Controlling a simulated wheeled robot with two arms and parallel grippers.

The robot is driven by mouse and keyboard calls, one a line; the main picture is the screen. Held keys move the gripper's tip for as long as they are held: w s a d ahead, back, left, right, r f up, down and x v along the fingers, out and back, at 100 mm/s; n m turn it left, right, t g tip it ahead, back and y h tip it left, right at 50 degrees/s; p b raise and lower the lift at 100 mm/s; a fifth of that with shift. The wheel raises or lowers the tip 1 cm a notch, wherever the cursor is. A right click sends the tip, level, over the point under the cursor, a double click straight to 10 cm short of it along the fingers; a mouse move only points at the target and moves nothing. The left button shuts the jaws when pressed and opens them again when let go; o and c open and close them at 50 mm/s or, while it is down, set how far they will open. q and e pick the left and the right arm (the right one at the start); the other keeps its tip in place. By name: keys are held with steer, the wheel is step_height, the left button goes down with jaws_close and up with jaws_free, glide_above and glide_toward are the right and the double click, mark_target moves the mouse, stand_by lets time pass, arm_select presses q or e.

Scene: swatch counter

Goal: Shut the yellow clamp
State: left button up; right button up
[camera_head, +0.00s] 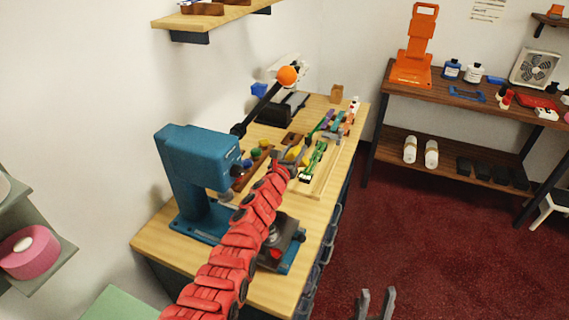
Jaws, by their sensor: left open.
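A small yellow piece (292,154), which looks like the yellow clamp, is on the wooden workbench, partly hidden by my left gripper. Whether its jaws or lever are open or shut is too small to tell. My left gripper (290,161), at the end of the red segmented arm, is open right at the yellow piece; I cannot tell whether it touches it. A green clamp (314,162) lies just to the right on a pale wooden tray (322,182). My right gripper (375,303) is at the bottom edge of the view, open and empty, above the red carpet and away from the bench.
A blue press (195,165) with an orange-knobbed lever (287,76) stands on the bench (160,237), left of my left arm. Small coloured items (335,122) line the far right bench edge. A dark shelf unit (440,88) stands beyond. The red carpet (420,230) between is clear.

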arm_select(q)
steer(key=p+v, duration=1.3)
steer(key=v, duration=0.4)
steer(key=shift+r, duration=0.1)
